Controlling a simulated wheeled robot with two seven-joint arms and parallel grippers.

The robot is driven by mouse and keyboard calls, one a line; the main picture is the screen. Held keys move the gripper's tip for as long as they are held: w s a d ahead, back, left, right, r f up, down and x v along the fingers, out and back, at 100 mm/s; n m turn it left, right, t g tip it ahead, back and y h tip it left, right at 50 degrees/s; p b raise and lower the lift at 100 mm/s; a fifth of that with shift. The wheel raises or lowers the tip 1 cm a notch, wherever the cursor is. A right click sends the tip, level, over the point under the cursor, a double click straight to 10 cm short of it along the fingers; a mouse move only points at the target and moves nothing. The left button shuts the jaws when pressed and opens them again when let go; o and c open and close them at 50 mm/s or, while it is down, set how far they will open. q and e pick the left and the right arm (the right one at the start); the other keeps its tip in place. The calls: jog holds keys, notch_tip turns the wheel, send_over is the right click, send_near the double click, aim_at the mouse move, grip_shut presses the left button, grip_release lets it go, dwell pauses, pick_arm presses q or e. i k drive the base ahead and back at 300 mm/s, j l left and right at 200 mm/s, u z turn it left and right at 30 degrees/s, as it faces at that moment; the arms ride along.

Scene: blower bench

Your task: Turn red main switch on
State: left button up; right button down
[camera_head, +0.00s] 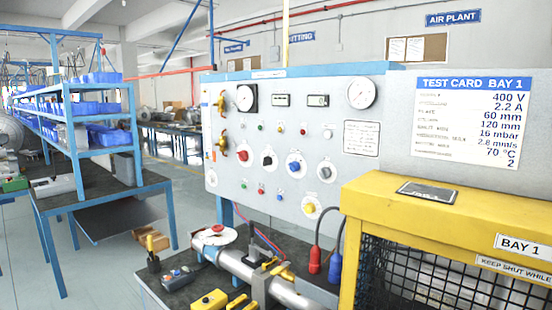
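A light grey control panel (282,133) stands at the centre behind the bench. A red rotary knob (243,155) on a round white plate sits at the panel's left; it looks like the red main switch. Its exact setting is too small to tell. A yellow knob (310,208) sits lower right. Small coloured lamps or buttons lie above and below the knob row. Neither of my grippers is in view.
A yellow guard box (440,205) with mesh stands at the right front. The bench holds a metal pipe (262,275), yellow parts and red and blue plugs (315,259). Brass valves (222,145) line the panel's left edge. A blue shelf (80,130) stands left, with open floor between.

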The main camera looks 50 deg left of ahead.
aim_at(243, 156)
jog(key=u, duration=1.55)
jog(key=i+j, duration=0.1)
jog(key=i+z, duration=0.05)
